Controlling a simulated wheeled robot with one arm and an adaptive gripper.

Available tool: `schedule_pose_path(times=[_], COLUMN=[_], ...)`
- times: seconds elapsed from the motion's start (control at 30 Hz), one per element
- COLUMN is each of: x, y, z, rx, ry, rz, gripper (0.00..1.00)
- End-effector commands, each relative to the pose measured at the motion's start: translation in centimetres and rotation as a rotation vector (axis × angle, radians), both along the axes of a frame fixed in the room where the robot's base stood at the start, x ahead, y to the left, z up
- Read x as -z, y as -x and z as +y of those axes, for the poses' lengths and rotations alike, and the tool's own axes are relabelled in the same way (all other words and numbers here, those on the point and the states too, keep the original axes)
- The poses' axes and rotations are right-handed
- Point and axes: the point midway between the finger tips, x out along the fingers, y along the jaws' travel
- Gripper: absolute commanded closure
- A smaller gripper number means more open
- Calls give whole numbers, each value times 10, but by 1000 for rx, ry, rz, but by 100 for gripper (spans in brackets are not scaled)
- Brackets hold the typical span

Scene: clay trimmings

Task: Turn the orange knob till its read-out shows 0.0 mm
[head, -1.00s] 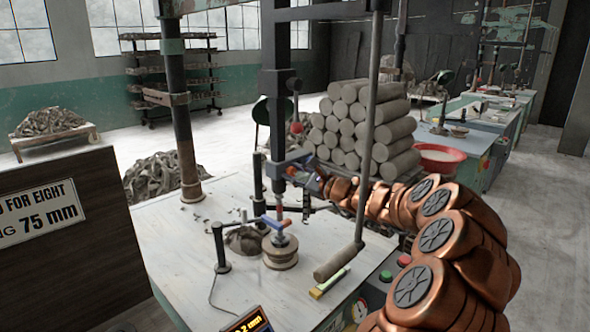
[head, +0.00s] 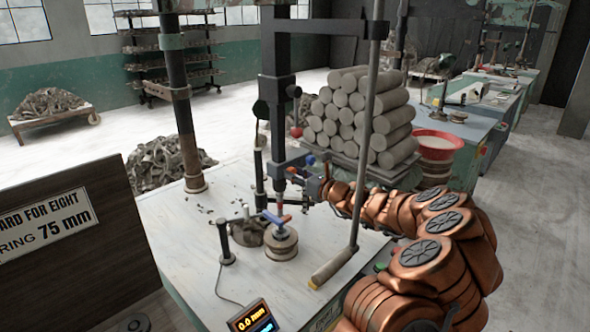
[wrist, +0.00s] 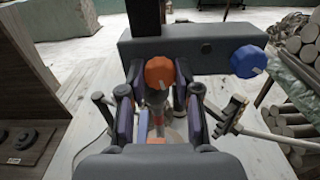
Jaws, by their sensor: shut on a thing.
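The orange knob (wrist: 160,72) sits on a dark crossbar in the wrist view. My gripper (wrist: 159,88) is shut on it, with a jaw on each side.
A clay-filled round mould (head: 281,244) stands under the press. Stacked clay rolls (head: 350,120) are behind. A dark board with a sign (head: 45,225) is at left.

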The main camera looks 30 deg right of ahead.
Motion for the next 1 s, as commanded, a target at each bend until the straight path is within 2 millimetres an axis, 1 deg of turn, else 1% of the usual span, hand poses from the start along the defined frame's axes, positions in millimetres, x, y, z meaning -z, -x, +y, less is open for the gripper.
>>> schedule_pose_path(times=[0.53,0.57,0.6,0.77,0.8,1.0], x=[0,0,0,0,0,0], y=[0,0,0,0,0,0], z=[0,0,0,0,0,0], rx=[1,1,1,1,0,0], ry=[-23,-23,-23,-22,-22,-22], rz=[4,4,4,4,4,4], gripper=[100,65,60,44,43,43])
